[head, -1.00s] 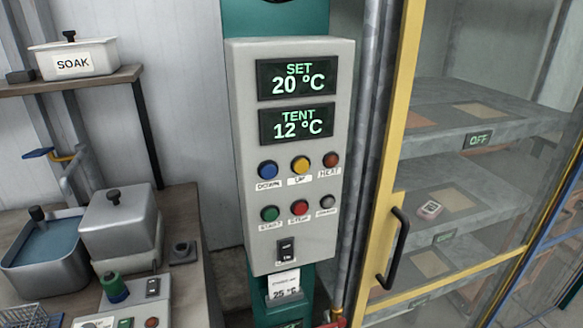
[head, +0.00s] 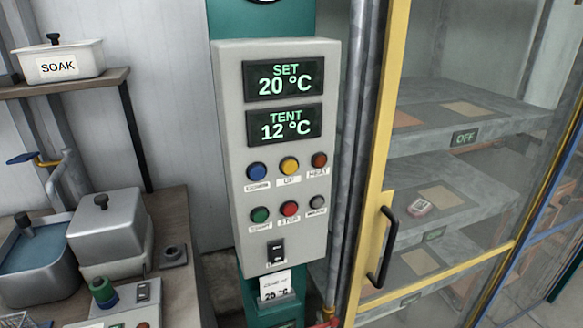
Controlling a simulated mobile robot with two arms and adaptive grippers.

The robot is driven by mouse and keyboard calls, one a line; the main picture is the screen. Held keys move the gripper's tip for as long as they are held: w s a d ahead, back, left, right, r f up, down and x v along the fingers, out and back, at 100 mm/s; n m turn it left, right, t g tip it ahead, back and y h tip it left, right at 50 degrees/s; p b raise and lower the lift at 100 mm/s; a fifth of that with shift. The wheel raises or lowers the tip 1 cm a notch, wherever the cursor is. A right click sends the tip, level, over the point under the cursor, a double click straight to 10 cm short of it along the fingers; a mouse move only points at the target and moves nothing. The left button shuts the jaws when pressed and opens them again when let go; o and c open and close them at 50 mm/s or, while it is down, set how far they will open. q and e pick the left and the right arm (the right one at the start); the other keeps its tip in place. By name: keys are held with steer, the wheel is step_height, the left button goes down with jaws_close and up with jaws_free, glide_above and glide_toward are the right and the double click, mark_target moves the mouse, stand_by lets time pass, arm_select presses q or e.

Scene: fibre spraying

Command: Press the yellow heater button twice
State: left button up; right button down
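The yellow button (head: 289,166), labelled UP, sits in the middle of the upper button row on the grey heater control box (head: 232,150). A blue button (head: 257,172) is to its left and a dark red one (head: 320,160) labelled HEAT is to its right. Below are green, red STOP (head: 289,209) and grey buttons. The upper display (head: 284,79) reads SET 20 °C and the lower display (head: 284,127) reads TENT 12 °C. Neither of my grippers shows in the head view, and nothing touches the buttons.
A yellow-framed glass cabinet with a black handle (head: 383,247) and grey shelves stands right of the box. At left, a bench holds a lidded metal pot (head: 109,232) and a water basin. A SOAK container (head: 57,66) sits on a shelf above. A paper tag hangs below the box.

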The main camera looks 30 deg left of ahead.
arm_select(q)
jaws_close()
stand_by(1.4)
